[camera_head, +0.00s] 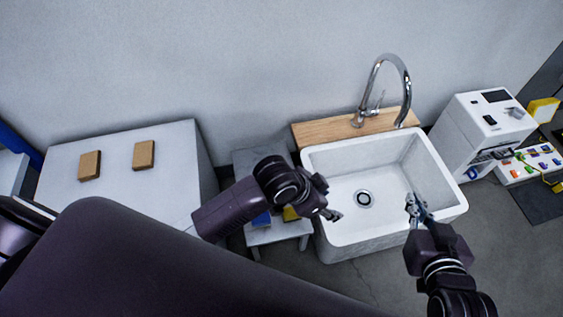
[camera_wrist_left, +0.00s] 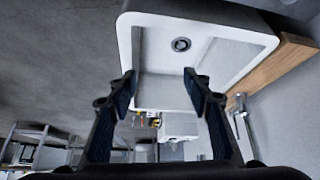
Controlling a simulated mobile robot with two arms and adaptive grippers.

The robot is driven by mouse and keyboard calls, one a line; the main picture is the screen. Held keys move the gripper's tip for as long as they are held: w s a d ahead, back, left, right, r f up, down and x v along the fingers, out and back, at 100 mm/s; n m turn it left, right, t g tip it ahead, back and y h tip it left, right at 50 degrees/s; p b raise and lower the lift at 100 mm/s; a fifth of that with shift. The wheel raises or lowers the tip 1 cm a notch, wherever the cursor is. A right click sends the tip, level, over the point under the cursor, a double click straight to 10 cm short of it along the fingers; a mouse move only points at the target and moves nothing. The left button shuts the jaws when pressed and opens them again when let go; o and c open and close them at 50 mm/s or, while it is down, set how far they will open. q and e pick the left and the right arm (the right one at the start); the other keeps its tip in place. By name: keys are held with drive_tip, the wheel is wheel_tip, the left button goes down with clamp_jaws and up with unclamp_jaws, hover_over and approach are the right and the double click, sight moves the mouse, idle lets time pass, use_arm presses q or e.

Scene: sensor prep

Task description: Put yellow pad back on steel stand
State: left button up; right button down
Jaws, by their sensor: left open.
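A yellow item (camera_head: 290,213), probably the yellow pad, shows partly behind my left gripper, next to a blue item (camera_head: 262,219). Both are on a small grey stand (camera_head: 279,234) left of the sink, much of it hidden by my left arm. My left gripper (camera_head: 332,213) is over the sink's left edge. In the left wrist view its two fingers (camera_wrist_left: 163,88) are wide apart with nothing between them. My right gripper (camera_head: 416,206) is over the sink's right front part. Its fingers are too small to tell whether they are open.
A white sink (camera_head: 339,237) with a tall chrome faucet (camera_head: 407,88) stands centre right. A grey cabinet (camera_head: 115,185) at left carries two tan blocks (camera_head: 90,165) (camera_head: 143,154). A white machine (camera_head: 478,122) stands at right, near another yellow object (camera_head: 543,109) and a board of coloured parts (camera_head: 530,162).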

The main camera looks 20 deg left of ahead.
use_arm(q)
drive_tip(key=a+r+n+t+y, duration=0.2)
drive_tip(key=a+r+n+t, duration=0.4)
drive_tip(key=a+r, duration=0.7)
drive_tip(key=shift+a+r+t, duration=0.15)
drive_tip(key=shift+r+t, duration=0.05)
drive_tip(key=shift+t, duration=0.6)
drive_tip(key=shift+s, duration=0.1)
